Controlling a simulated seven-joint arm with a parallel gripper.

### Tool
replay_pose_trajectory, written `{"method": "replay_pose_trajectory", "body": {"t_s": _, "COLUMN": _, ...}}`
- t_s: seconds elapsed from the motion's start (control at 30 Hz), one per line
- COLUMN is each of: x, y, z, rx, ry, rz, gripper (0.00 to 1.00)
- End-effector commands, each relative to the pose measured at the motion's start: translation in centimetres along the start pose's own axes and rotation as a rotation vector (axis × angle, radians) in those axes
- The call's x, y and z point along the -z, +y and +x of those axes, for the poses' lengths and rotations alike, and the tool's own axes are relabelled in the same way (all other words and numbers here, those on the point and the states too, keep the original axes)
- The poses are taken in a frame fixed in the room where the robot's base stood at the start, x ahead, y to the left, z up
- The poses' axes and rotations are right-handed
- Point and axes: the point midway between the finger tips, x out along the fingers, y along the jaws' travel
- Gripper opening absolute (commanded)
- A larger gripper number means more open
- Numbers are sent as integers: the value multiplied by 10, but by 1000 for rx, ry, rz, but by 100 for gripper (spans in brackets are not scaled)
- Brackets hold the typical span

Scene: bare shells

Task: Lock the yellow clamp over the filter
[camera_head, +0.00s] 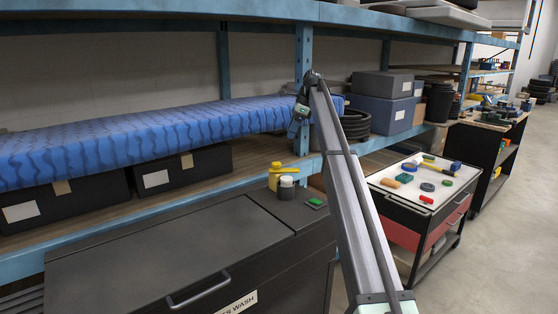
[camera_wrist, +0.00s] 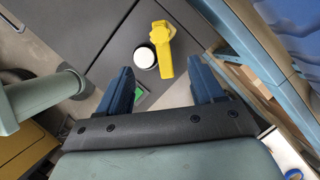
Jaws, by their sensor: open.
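The yellow clamp (camera_head: 277,172) stands on the right end of the dark wash cabinet's top, its lever sticking out to the right. In the wrist view the yellow clamp (camera_wrist: 165,48) is a long lever with a blockier end at the top. The filter (camera_head: 287,190) is a small dark cylinder with a white top, right beside the clamp. Its white top (camera_wrist: 145,57) shows left of the lever, which does not cover it. My gripper (camera_wrist: 164,84) is open and empty, with blue fingers either side of the lever's near end in the picture. It appears above the clamp and apart from it.
A green piece (camera_head: 315,203) lies on the cabinet (camera_head: 190,245) near the filter. A blue shelf rack (camera_head: 304,60) with a blue padded roll (camera_head: 150,135) stands behind. A tool cart (camera_head: 420,205) stands to the right. Open floor lies farther right.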

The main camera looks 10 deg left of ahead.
Motion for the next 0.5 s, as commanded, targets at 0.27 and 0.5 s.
{"method": "replay_pose_trajectory", "body": {"t_s": 0.27, "x": 1, "y": 2, "z": 37, "rx": -1, "ry": 0, "rz": 0, "gripper": 67}}
{"method": "replay_pose_trajectory", "body": {"t_s": 0.5, "x": 1, "y": 2, "z": 80, "rx": -1, "ry": 1, "rz": -1, "gripper": 67}}
